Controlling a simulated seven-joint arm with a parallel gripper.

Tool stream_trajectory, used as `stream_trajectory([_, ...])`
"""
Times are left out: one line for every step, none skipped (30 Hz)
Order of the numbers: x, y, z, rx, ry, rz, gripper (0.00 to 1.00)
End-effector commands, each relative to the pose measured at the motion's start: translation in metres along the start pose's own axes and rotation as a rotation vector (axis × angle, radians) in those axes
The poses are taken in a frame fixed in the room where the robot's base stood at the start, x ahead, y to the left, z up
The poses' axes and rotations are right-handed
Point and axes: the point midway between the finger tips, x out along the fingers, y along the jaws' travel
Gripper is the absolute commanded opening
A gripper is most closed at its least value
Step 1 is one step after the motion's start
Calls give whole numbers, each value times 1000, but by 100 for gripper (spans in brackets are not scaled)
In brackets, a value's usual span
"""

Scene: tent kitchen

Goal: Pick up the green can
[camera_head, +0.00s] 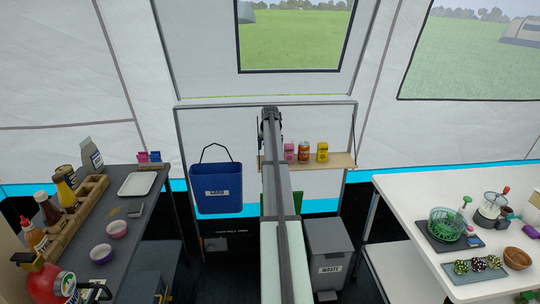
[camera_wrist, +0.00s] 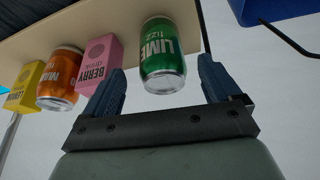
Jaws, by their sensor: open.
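The green can (camera_wrist: 162,48), labelled LIME, stands on a wooden shelf (camera_head: 344,160) in the wrist view. My open gripper (camera_wrist: 162,66) has its two blue fingers pointing toward the can. In that picture the can's lower part shows between the fingertips, with a gap on each side. I cannot tell whether the can is within the fingers' reach. In the head view my arm covers the spot where the green can stands, and my fingers are not clear there.
On the shelf beside the green can are a pink berry box (camera_wrist: 100,62), an orange can (camera_wrist: 60,78) and a yellow box (camera_wrist: 25,86). A blue bucket (camera_head: 215,190) hangs left of the shelf. Tables stand at both sides; a grey waste bin (camera_head: 330,250) is below.

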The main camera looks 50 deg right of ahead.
Motion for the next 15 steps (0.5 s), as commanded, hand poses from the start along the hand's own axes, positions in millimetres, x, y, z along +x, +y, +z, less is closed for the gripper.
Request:
stream_trajectory([4,0,0,0,1,0,91])
stream_trajectory([5,0,-1,0,1,0,91])
stream_trajectory([6,0,-1,0,1,0,91])
stream_trajectory([7,0,-1,0,1,0,91])
stream_trajectory([8,0,-1,0,1,0,91])
stream_trajectory([10,0,-1,0,1,0,91])
stream_trajectory([13,-1,-2,0,0,0,91])
stream_trajectory([16,-1,-2,0,0,0,91])
stream_trajectory([20,-1,-3,0,-1,0,91])
stream_trajectory([24,-2,-3,0,-1,0,91])
stream_trajectory([28,-2,-4,0,-1,0,91])
stream_trajectory([34,-2,-5,0,-1,0,91])
stream_trajectory([38,-3,-6,0,0,0,91])
stream_trajectory([42,-2,-5,0,0,0,91])
stream_trajectory([46,-2,-5,0,0,0,91])
